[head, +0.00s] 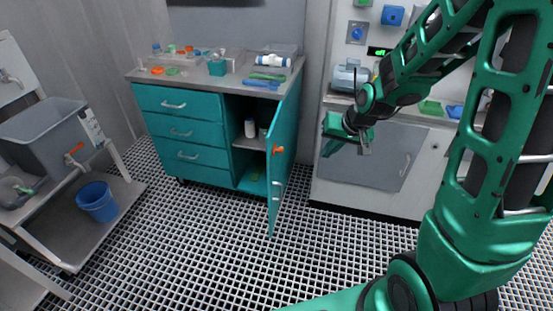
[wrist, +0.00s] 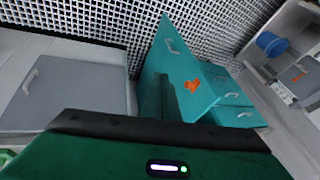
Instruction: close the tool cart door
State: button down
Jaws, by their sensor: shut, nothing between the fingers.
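The tool cart (head: 176,128) is teal, with several drawers on its left and an open compartment on its right. Its teal door (head: 284,145) stands swung out toward the room, hinged at the cart's right side. An orange part (head: 278,149) and a pale handle (head: 276,190) show on the door. In the wrist view the door (wrist: 178,80) is near the middle, with the orange part (wrist: 192,86) on it. My gripper (head: 364,150) is to the right of the door, apart from it, in front of the grey cabinet. Its fingers are shut and empty.
Bottles stand inside the compartment, on a shelf (head: 250,143). Loose tools and trays cover the cart top (head: 215,76). A white cabinet with a grey door (head: 385,160) stands right of the cart. A blue bucket (head: 97,201) is on the rack at left. The grated floor (head: 190,240) is clear.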

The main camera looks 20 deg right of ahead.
jog(key=w+a+f+t+y, duration=0.2)
jog(key=w+a+f, duration=0.2)
jog(key=w+a, duration=0.25)
send_near(271, 161)
notch_tip(271, 161, down, 3)
jog(key=w, duration=0.2)
jog(key=shift+w+a+f, duration=0.1)
jog(key=shift+w+a, duration=0.15)
jog(key=shift+a, duration=0.5)
jog(key=shift+h, duration=0.3)
